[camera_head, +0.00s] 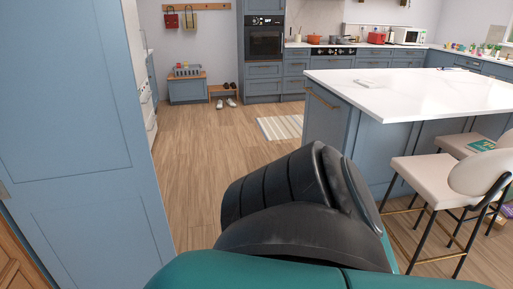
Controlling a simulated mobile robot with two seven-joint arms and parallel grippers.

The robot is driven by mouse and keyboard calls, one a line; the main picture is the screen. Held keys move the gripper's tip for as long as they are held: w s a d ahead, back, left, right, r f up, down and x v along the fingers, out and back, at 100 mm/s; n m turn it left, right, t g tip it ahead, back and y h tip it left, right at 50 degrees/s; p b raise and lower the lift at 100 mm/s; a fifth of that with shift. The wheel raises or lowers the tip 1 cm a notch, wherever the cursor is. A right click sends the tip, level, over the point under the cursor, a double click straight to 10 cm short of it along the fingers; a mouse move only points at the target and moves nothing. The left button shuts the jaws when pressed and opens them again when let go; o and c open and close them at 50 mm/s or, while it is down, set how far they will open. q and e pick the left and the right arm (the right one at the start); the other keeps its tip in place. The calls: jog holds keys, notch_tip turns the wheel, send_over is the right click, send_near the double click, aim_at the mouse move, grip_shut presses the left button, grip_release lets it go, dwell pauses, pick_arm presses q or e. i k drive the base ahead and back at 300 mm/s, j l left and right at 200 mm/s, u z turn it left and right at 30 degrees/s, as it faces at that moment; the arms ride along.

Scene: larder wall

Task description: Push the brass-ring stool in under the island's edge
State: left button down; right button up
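A stool (425,172) with a cream seat, rounded cream back and thin black legs stands at the right, by the overhanging side of the island (350,95). A brass-coloured bar shows low between its legs. Its seat lies outside the white top's edge, and its back faces away from the island. A second cream stool (455,146) stands just behind it, partly hidden, with a green book (482,145) on or over its seat. Neither gripper shows. A dark, ribbed part of my arm and my teal body fill the lower middle and hide floor there.
A tall blue cabinet (75,120) closes off the left. Wood floor (205,150) is clear between it and the island. A striped rug (281,127), shoes (226,102) and a low bench (188,90) lie farther back. A purple item (507,210) lies at the right edge.

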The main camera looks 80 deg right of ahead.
aim_at(444, 182)
jog(key=z, duration=4.1)
jog(key=i+l+u, duration=0.35)
jog(key=i, duration=0.4)
jog(key=i+l+u, duration=0.4)
jog(key=i+l, duration=0.25)
jog(key=i+l+u, duration=0.35)
jog(key=i+l, duration=0.3)
jog(key=l, duration=0.15)
